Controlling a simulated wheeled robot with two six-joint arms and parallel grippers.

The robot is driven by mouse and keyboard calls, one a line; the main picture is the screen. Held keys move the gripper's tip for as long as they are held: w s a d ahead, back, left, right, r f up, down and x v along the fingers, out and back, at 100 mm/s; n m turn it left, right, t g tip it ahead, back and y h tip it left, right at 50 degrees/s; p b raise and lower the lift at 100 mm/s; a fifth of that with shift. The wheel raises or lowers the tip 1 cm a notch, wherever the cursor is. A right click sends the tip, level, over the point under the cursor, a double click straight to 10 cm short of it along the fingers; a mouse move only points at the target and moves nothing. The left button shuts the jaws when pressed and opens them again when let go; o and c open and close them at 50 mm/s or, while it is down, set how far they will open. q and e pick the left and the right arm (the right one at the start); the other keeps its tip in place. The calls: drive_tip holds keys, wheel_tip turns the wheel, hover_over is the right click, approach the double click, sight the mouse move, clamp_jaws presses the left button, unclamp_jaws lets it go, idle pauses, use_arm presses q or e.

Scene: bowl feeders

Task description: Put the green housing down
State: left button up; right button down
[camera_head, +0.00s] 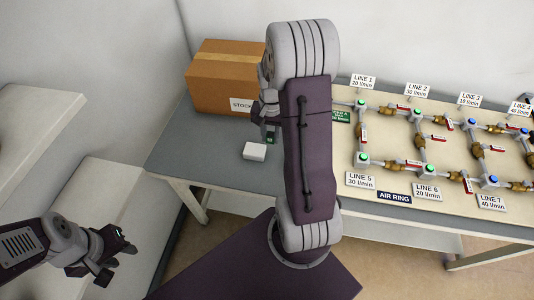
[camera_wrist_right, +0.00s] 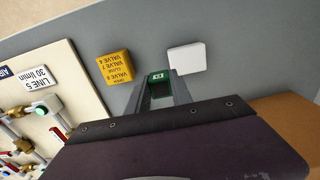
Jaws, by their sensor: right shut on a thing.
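The green housing (camera_wrist_right: 159,77) sits between the two fingers of my right gripper (camera_wrist_right: 162,92) in the right wrist view, with a pale mark on its green face. In the head view a small dark green part of the housing (camera_head: 270,138) shows below the right gripper, beside my arm, which hides much of it. My right gripper is shut on it over the grey table; I cannot tell whether the housing touches the table. My left gripper (camera_head: 118,258) is at the lower left, away from the table, empty, with its fingers apart.
A white block (camera_head: 255,151) lies close to the housing. A cardboard stock box (camera_head: 225,78) stands behind. A yellow valve sign (camera_wrist_right: 115,67) lies on the grey tabletop (camera_head: 215,155). The air ring board (camera_head: 400,140) with pipes and valves fills the right side.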

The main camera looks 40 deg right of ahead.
hover_over(244, 174)
wheel_tip(244, 174, down, 7)
drive_tip(key=shift+r, duration=0.1)
drive_tip(key=shift+f, duration=2.05)
drive_tip(key=c, duration=1.1)
unclamp_jaws()
drive_tip(key=shift+f, duration=0.1)
drive_tip(key=shift+c, duration=0.2)
